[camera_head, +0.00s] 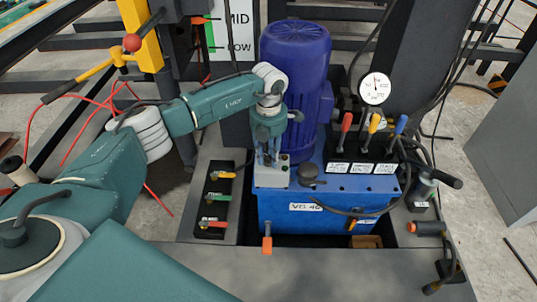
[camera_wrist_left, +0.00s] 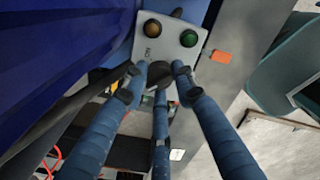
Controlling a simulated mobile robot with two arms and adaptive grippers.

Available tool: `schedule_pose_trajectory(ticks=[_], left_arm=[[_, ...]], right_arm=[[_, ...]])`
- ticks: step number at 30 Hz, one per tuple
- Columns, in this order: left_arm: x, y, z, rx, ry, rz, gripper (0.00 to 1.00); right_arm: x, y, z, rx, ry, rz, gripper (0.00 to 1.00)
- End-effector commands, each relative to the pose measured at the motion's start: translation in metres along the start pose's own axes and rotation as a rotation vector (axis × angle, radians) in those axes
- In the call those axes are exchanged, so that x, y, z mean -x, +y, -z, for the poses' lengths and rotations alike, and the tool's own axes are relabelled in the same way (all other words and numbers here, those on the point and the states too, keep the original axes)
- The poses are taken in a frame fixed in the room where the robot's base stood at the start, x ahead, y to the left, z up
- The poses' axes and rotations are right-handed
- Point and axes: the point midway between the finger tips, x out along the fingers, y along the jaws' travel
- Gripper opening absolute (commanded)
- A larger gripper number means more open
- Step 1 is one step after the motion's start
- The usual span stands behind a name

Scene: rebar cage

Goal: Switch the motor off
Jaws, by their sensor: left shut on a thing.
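The blue motor (camera_head: 296,85) stands upright on the blue power unit (camera_head: 280,212). A small light-grey switch box (camera_head: 270,180) sits in front of it. In the left wrist view the box (camera_wrist_left: 170,40) carries an amber button (camera_wrist_left: 153,28), a green button (camera_wrist_left: 189,38) and a dark knob (camera_wrist_left: 160,74). My left gripper (camera_head: 271,152) points down over the box. In the left wrist view its fingers (camera_wrist_left: 158,78) are shut around the dark knob, partly hiding it and its pointer position. My right gripper is not in view.
Right of the box are a black cap (camera_head: 312,170), a lever block with red, yellow and blue handles (camera_head: 372,125), and a gauge (camera_head: 374,88). Left is a panel of coloured valve handles (camera_head: 215,200). A black hose (camera_head: 365,213) crosses the unit's front.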

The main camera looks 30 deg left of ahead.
Motion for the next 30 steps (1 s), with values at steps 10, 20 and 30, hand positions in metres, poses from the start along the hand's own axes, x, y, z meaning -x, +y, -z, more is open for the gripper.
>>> schedule_pose_trajectory(ticks=[10,20,30], left_arm=[[0.0,0.001,0.0,0.0,-0.001,0.0,0.46],[0.01,0.001,-0.001,0.0,-0.004,0.0,0.46],[0.079,0.001,-0.002,0.0,-0.006,-0.001,0.46]], right_arm=[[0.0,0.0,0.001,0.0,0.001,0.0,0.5],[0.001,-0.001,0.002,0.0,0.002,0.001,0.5],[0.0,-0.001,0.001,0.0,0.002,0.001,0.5]])
